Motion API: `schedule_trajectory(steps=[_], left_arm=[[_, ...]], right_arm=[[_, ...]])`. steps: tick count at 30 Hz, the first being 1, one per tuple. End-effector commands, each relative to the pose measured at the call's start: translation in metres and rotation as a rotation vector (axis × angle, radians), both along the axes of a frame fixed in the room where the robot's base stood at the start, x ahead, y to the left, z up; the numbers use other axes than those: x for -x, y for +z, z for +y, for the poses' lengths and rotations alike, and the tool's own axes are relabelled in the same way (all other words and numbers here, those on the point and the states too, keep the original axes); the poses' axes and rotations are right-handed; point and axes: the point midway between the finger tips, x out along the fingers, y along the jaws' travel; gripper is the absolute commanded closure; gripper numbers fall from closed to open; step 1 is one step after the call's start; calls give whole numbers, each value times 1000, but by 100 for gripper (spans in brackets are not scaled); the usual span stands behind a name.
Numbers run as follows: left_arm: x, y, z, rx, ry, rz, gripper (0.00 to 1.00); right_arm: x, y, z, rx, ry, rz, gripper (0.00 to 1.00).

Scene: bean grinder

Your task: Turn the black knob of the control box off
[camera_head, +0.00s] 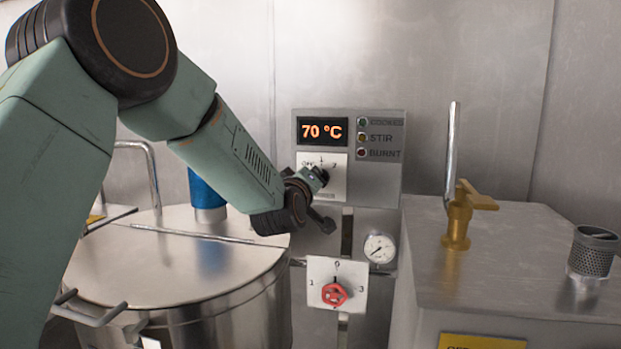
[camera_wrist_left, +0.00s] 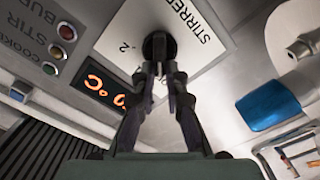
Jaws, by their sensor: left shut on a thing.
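The control box (camera_head: 380,183) is on the back wall, with a display reading 70 °C (camera_head: 322,130). Its black knob (camera_wrist_left: 159,46) sits on a white plate (camera_wrist_left: 118,36) marked STIRRER in the left wrist view. My left gripper (camera_wrist_left: 162,72) is shut on the black knob, with a fingertip on each side. In the head view the gripper (camera_head: 318,178) reaches the plate from the left and covers most of the knob. The knob's pointer position cannot be told. My right gripper is not in view.
A red knob (camera_head: 334,294) on a white plate and a gauge (camera_head: 379,248) sit below the box. A lidded steel pot (camera_head: 180,265) stands at left. A metal cabinet (camera_head: 520,250) with a brass valve (camera_head: 458,222) stands at right.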

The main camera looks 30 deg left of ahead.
Motion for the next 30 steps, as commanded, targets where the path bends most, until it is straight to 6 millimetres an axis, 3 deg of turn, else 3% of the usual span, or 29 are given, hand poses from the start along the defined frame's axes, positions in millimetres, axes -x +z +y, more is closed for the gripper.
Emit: schedule_trajectory(steps=[3, 4, 11, 23, 30], left_arm=[[0, 0, 0, 0, -1, 0, 100], [0, 0, 0, 0, -1, 0, 85], [0, 0, 0, -1, -1, 0, 66], [5, 0, -1, -1, -1, 1, 65], [37, 0, -10, 0, -1, 1, 65]], right_arm=[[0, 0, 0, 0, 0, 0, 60], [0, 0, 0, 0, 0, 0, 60], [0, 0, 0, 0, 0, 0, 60], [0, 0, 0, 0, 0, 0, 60], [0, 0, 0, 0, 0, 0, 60]])
